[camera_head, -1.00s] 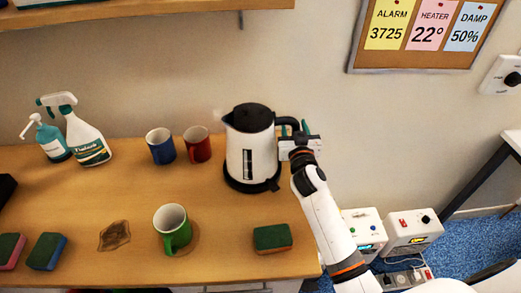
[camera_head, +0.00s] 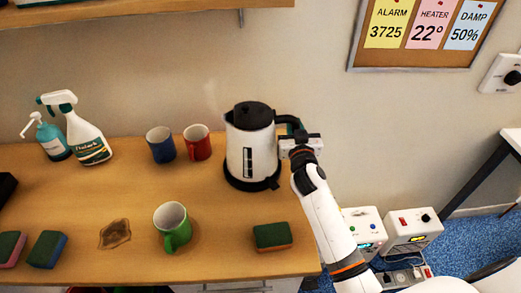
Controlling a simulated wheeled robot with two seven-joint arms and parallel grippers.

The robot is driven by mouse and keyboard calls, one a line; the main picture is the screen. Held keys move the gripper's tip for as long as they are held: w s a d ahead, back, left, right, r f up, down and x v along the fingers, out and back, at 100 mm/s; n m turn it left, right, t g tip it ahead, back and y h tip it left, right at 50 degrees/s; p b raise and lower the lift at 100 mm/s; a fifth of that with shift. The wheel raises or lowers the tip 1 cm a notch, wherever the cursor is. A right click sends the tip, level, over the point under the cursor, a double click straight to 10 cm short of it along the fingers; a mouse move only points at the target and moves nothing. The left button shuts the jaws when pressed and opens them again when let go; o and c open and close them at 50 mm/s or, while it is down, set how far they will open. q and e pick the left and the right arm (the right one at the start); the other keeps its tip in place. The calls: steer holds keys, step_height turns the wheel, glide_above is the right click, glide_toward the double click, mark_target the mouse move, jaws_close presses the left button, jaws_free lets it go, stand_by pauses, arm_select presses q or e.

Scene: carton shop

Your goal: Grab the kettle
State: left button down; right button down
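The kettle (camera_head: 262,152) is white with a black lid, black handle and black base. It stands upright at the right rear of the wooden table, with its spout to the left and its handle to the right. Faint steam shows near the spout. My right gripper (camera_head: 297,138) is at the handle, on the kettle's right side. Its fingers are small and partly hidden at the handle, so I cannot tell whether they are open or closed on it. My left gripper is not in view.
A blue mug (camera_head: 160,145) and a red mug (camera_head: 197,142) stand left of the kettle. A green mug (camera_head: 172,227) and a sponge (camera_head: 272,237) are nearer the front. Spray bottle (camera_head: 87,137) and pump bottle (camera_head: 52,140) stand far left. A brown stain (camera_head: 115,233) marks the table.

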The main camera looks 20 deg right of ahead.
stand_by(0.7)
steer(key=shift+w+r, duration=0.15)
steer(key=shift+w, duration=0.05)
steer(key=shift+r, duration=0.15)
